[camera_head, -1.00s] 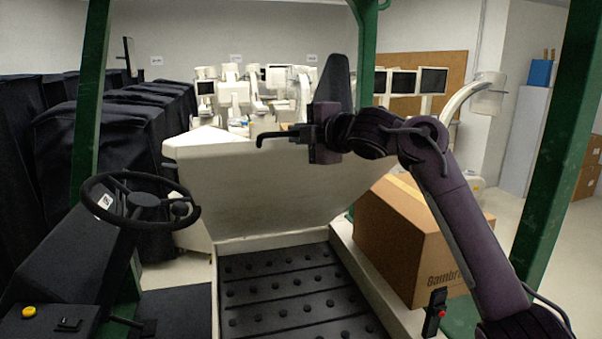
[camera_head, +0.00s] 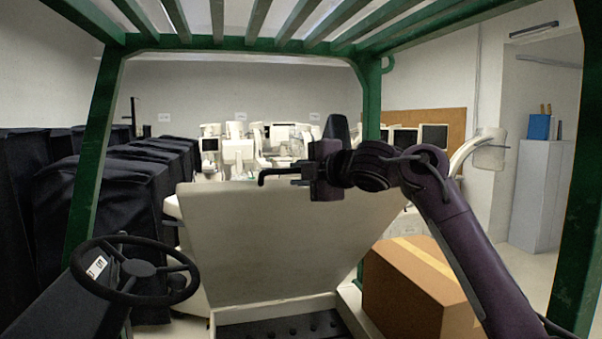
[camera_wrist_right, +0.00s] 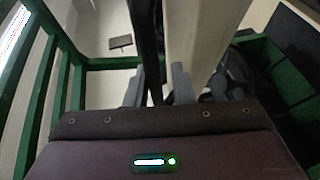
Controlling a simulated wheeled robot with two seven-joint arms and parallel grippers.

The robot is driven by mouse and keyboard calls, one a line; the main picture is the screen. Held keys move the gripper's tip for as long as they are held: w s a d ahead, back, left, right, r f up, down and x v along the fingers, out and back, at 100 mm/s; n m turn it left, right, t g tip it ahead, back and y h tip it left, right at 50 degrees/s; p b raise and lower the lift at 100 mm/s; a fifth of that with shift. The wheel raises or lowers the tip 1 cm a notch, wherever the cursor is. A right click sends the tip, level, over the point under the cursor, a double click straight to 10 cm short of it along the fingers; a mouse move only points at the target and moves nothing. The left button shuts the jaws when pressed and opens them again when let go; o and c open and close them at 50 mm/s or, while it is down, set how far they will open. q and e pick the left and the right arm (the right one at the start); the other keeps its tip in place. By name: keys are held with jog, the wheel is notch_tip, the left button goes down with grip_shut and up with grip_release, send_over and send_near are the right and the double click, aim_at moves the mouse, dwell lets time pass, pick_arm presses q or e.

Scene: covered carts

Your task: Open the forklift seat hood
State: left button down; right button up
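The seat hood (camera_head: 275,245) is a cream panel in the middle of the head view, tilted up with its front face toward me. Its lower edge is above the dark studded floor. My right gripper (camera_head: 285,176) is at the hood's top edge, right of centre, with a black hooked bar reaching left from it. In the right wrist view, the fingers of my right gripper (camera_wrist_right: 157,88) stand apart, with a dark strip and the cream hood (camera_wrist_right: 198,45) beside and behind them. Contact with the hood cannot be told. The dark seat back (camera_head: 337,127) is partly hidden behind the gripper. My left gripper is not in view.
The black steering wheel (camera_head: 135,270) stands left. A cardboard box (camera_head: 415,295) sits right, below my right arm. Green frame posts (camera_head: 97,150) and roof bars (camera_head: 230,42) surround the space. Black covered carts (camera_head: 100,195) and white machines (camera_head: 240,150) stand beyond.

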jog(key=shift+o, duration=0.7)
jog(key=b+v, duration=0.5)
jog(key=v, duration=0.3)
jog(key=shift+r, duration=0.15)
